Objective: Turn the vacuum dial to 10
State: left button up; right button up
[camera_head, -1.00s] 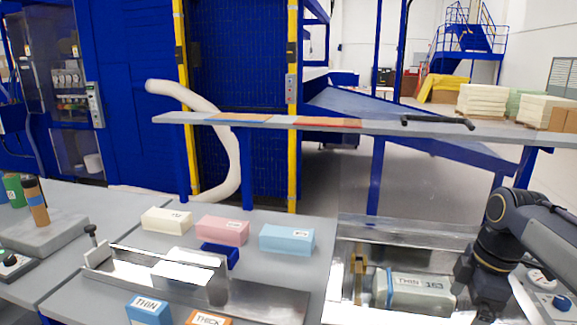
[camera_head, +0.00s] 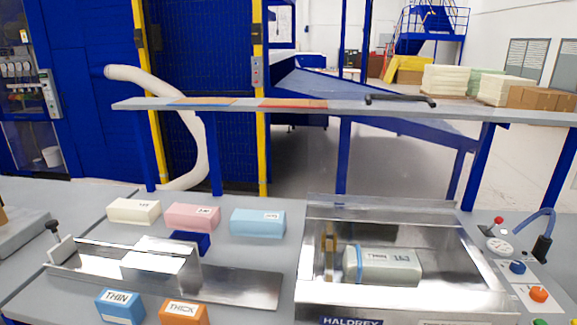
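The metal vacuum machine (camera_head: 312,285) marked HALDREY stands at the front right with its chamber open. A greyish-green packed foam block (camera_head: 388,268) marked THIN and a number lies in the chamber. On the panel (camera_head: 510,280) at the machine's right are a round white dial-like face (camera_head: 499,245), a blue knob (camera_head: 517,267) and an orange knob (camera_head: 538,293). I cannot tell which is the vacuum dial, and no setting is readable. Neither of my grippers is in view.
A red-tipped part (camera_head: 498,221) and a blue hose (camera_head: 535,220) with a dark end (camera_head: 542,249) rise beside the panel. Cream (camera_head: 133,211), pink (camera_head: 193,217) and light blue (camera_head: 257,222) blocks lie left of the machine. THIN (camera_head: 120,306) and THICK (camera_head: 184,312) blocks sit in front of a metal fixture (camera_head: 140,270).

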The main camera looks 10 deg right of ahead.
aim_at(517, 266)
jog(key=z, duration=1.9)
